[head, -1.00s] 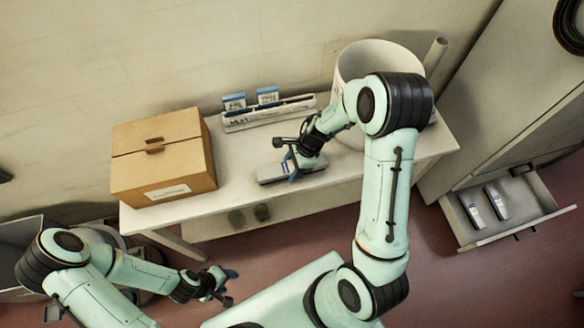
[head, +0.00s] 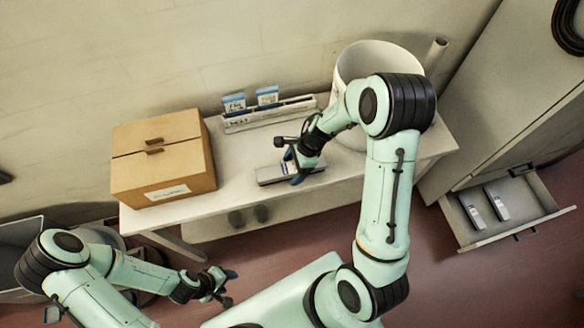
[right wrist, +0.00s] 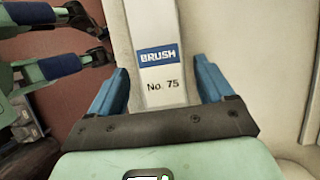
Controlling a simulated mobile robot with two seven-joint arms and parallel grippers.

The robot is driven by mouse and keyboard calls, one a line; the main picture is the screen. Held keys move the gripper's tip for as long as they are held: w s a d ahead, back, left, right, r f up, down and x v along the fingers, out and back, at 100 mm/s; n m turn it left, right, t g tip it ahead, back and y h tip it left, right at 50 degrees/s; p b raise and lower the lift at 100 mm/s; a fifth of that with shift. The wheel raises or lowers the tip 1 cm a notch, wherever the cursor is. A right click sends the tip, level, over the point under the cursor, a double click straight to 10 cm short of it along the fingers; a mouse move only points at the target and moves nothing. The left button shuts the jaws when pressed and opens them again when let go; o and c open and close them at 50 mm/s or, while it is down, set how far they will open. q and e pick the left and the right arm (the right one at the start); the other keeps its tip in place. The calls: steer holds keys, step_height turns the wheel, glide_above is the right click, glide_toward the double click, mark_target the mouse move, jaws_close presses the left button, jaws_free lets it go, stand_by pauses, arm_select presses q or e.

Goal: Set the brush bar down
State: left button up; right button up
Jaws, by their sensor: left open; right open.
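The brush bar (head: 274,174) is a light grey bar that lies on the white table, in front of the label rack. In the right wrist view the brush bar (right wrist: 159,84) shows a blue "BRUSH" label and the text "No. 75". My right gripper (head: 292,163) is at the bar, and in the right wrist view its blue fingers (right wrist: 160,88) stand open on either side of the bar with gaps. My left gripper (head: 222,285) is open and empty, low in front of the table and away from the bar.
A cardboard box (head: 163,160) stands on the table's left part. A rack (head: 270,115) with two blue-white cards is at the back, beside a large white bin (head: 350,65). At right, an open drawer (head: 505,207) holds two similar bars.

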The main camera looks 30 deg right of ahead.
steer(key=p+v, duration=0.1)
steer(key=v, duration=0.9)
steer(key=shift+w, duration=0.15)
arm_select(q)
steer(key=shift+w+r, duration=0.85)
steer(key=shift+w, duration=0.15)
arm_select(e)
steer(key=shift+s+d+r, duration=0.25)
steer(key=shift+r, duration=0.15)
steer(key=shift+w, duration=0.1)
arm_select(q)
steer(key=shift+s, duration=0.1)
